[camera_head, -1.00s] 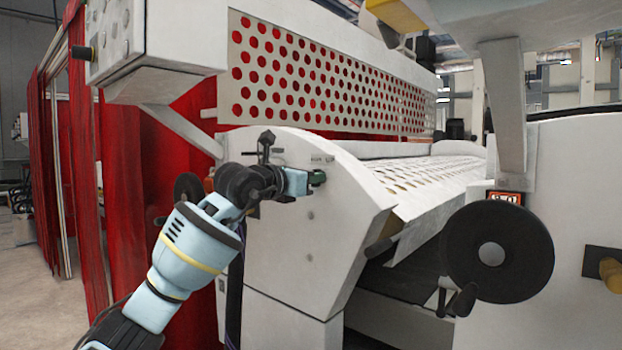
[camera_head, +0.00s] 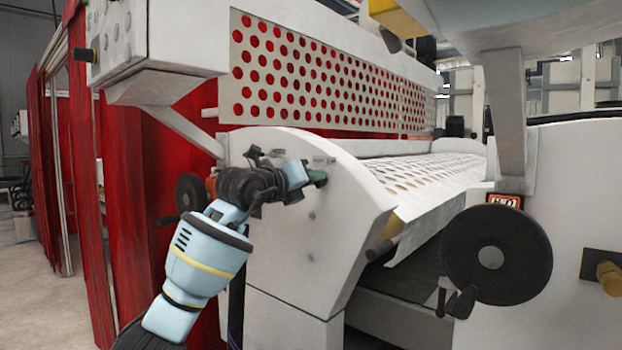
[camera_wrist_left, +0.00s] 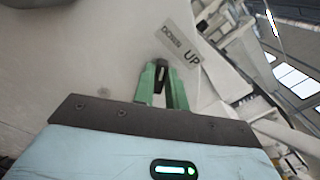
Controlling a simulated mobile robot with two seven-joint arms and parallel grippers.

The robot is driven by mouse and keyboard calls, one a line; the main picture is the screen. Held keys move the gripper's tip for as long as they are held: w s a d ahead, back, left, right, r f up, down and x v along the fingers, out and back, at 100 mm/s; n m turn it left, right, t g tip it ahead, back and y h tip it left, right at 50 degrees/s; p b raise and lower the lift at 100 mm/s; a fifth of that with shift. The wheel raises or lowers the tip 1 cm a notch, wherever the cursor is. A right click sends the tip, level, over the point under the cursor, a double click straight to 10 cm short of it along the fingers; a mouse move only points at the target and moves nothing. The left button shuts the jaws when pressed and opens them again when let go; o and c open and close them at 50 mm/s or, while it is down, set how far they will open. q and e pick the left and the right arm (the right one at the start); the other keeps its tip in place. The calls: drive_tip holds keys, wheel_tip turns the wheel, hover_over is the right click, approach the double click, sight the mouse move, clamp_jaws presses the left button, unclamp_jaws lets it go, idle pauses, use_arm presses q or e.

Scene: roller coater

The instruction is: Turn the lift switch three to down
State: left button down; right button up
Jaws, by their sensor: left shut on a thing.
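My left gripper (camera_head: 318,179) is at the white end panel of the machine (camera_head: 325,215) in the head view. In the left wrist view its green fingers (camera_wrist_left: 161,82) are closed around a small black switch knob (camera_wrist_left: 162,68). A grey label plate (camera_wrist_left: 179,46) with the word "UP" and smaller, hard-to-read text is just beyond the fingertips. In the head view the knob is hidden by the gripper. The knob's exact setting cannot be told. My right gripper does not show.
A black handwheel (camera_head: 496,254) stands at the right, and a smaller dark wheel (camera_head: 190,192) is beside my left wrist. A perforated guard (camera_head: 320,80) spans above. Red curtains (camera_head: 120,190) hang at the left. Open floor (camera_head: 50,300) lies at the lower left.

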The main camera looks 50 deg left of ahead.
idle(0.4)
use_arm(q)
drive_tip(key=c, duration=1.4)
unclamp_jaws()
drive_tip(key=shift+c, duration=0.2)
drive_tip(key=shift+s, duration=0.1)
drive_tip(key=s+b, duration=0.2)
drive_tip(key=s, duration=0.5)
drive_tip(key=shift+s+d, duration=0.35)
drive_tip(key=shift+d, duration=0.1)
